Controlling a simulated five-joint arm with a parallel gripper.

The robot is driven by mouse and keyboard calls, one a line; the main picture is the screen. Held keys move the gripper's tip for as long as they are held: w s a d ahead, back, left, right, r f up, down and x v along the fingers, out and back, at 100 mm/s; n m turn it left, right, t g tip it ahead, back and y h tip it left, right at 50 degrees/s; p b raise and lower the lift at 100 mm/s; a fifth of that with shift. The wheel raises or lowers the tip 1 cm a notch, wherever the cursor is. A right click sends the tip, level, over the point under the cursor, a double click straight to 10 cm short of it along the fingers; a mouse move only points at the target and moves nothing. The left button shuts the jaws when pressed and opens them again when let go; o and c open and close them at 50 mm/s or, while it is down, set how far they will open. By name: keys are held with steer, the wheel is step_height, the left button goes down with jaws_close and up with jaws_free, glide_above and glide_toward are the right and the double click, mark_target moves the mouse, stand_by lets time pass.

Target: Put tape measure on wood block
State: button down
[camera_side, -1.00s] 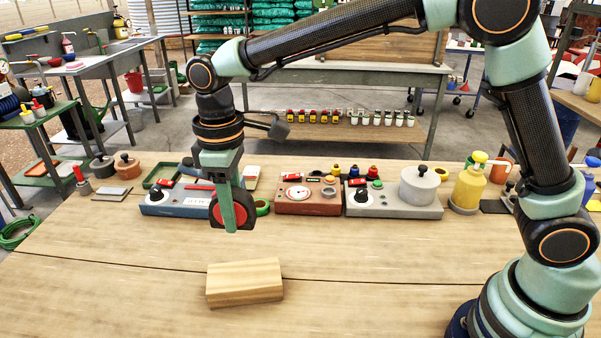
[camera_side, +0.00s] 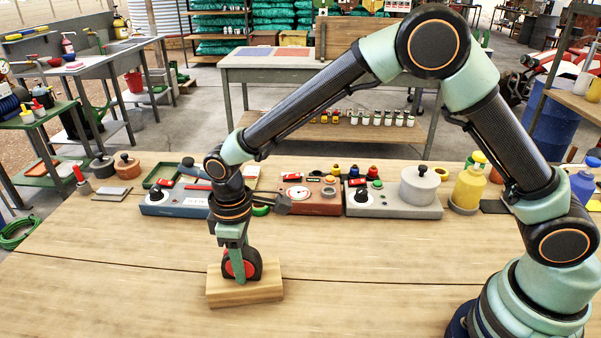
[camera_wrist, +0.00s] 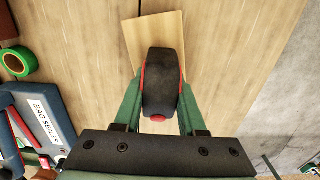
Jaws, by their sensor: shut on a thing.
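The tape measure, black with red, is between the fingers of my gripper (camera_side: 238,278). It shows in the side view (camera_side: 253,264) and from above in the wrist view (camera_wrist: 161,80). My gripper is shut on it, with a green finger on each side in the wrist view. The pale wood block (camera_side: 262,292) lies flat on the table. The tape measure is upright over the block and looks to be at its top face; I cannot tell for sure whether they touch. In the wrist view the block (camera_wrist: 150,32) shows beyond and partly beneath the tape measure.
Behind the block stand a blue-based device (camera_side: 175,205), a red-brown box with a dial (camera_side: 308,200) and a grey unit with a pot (camera_side: 395,208). A green tape roll (camera_wrist: 18,62) is near the blue device. The table front (camera_side: 360,290) is clear.

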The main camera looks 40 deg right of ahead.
steer(key=shift+f, duration=0.15)
steer(key=shift+c, duration=2.4)
jaws_free()
